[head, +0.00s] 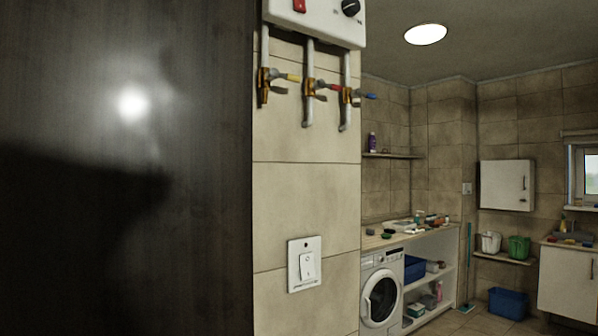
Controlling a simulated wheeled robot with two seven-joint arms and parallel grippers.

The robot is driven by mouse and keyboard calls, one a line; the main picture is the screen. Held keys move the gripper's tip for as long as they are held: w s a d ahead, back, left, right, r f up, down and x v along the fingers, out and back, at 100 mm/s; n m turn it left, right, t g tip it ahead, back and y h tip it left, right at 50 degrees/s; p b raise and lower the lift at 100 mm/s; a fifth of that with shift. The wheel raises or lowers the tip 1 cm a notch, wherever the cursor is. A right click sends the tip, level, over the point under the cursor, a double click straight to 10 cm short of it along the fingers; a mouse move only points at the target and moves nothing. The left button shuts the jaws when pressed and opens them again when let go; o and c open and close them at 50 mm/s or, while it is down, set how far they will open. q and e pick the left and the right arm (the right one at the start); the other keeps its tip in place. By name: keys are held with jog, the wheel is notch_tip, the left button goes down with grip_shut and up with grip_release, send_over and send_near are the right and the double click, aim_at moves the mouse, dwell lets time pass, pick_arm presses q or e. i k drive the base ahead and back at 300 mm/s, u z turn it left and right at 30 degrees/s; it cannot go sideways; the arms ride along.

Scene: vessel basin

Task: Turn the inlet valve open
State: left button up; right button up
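Three brass valves hang on pipes below a white wall-mounted heater unit (318,20) at the top of the head view. The left valve has a yellow handle (292,78), the middle one a red handle (331,87), and the right one a blue handle (369,96). Each handle points out to the right from its pipe. I cannot tell from the view which one is the inlet valve. Neither of my grippers shows.
A dark panel (120,230) fills the left side, very close. A wall switch (304,264) is below the valves. Beyond the tiled wall are a washing machine (382,292), shelves, a white cabinet (507,185) and a blue bin (507,303). Some floor is clear there.

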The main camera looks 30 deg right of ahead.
aim_at(356, 93)
jog(key=z, duration=1.2)
